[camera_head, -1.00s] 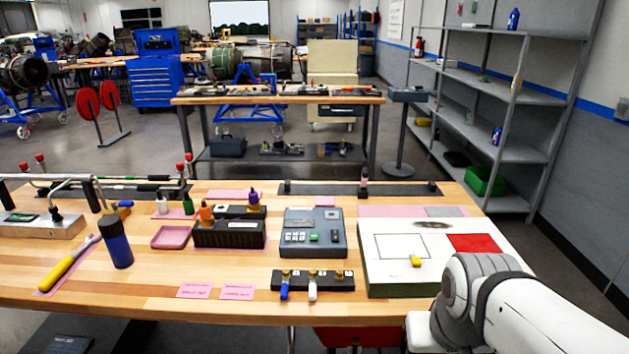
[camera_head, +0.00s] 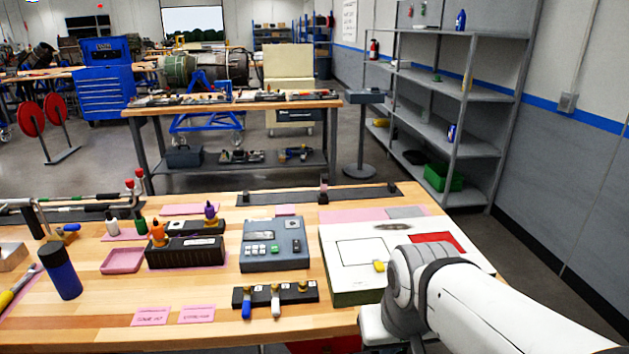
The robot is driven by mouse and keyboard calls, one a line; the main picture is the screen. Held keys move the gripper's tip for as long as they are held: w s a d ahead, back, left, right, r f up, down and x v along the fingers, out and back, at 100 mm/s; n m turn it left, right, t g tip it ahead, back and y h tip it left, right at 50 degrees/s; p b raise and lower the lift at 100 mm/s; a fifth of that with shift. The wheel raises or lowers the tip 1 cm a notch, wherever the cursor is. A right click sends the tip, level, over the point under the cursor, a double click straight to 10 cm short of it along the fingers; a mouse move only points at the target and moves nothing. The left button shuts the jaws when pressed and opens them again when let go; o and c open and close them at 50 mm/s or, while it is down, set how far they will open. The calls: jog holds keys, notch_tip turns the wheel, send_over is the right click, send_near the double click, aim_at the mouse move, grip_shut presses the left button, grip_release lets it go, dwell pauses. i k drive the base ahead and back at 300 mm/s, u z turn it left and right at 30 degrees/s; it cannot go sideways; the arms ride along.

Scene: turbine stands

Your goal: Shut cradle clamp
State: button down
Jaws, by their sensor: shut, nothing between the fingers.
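I cannot say for sure which part is the cradle clamp. At the left edge of the wooden bench (camera_head: 110,321), bent metal tubing (camera_head: 33,204) with red-knobbed posts (camera_head: 134,183) nearby is partly cut off by the frame. A long dark bar (camera_head: 285,198) with a short upright post (camera_head: 323,186) lies along the back edge of the bench. Whether any clamp is open or shut does not show. My gripper is out of view; only my white arm shows at the lower right, over the bench's right end.
The bench holds a dark blue cylinder (camera_head: 62,272), bottles in a black rack (camera_head: 186,251), a grey keypad box (camera_head: 275,256), a three-valve block (camera_head: 275,297) and a white board (camera_head: 352,290). Grey shelving (camera_head: 480,92) stands right. Floor shows clear between the bench and shelving.

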aim_at(324, 177)
jog(key=i, duration=0.85)
jog(key=u, duration=0.05)
